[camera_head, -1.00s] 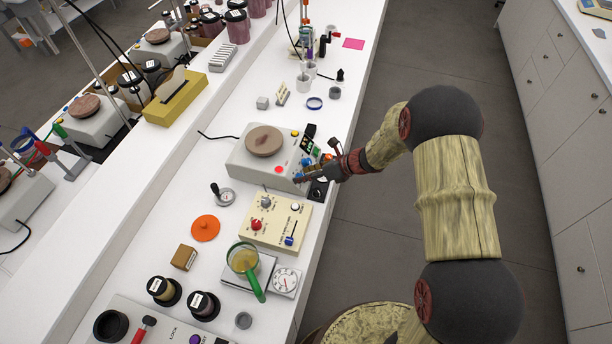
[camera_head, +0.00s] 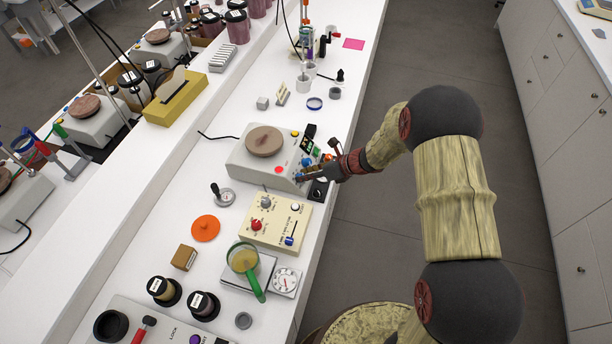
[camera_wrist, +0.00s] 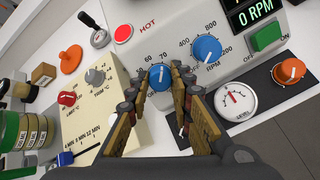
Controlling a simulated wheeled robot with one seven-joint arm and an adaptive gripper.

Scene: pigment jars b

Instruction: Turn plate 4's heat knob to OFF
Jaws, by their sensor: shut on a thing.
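The hotplate (camera_head: 244,160) with a brown round top (camera_head: 264,141) stands on the white bench in the head view. Its front panel fills the upper part of the wrist view (camera_wrist: 180,30). The blue heat knob (camera_wrist: 160,77) has a white pointer line and a scale with 50, 60 and 70 above it. My gripper (camera_wrist: 162,88) is shut on this knob, one finger on each side. In the head view my gripper (camera_head: 318,175) is at the panel's front edge and hides most of the knob. No plate number is readable.
A second blue knob (camera_wrist: 206,48), marked RPM, is close right of my fingers. A green switch (camera_wrist: 266,36), an orange knob (camera_wrist: 289,71) and a level dial (camera_wrist: 236,98) lie further right. A beige box (camera_wrist: 95,100) with knobs is close left. A red HOT lamp (camera_wrist: 123,33) sits on the panel.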

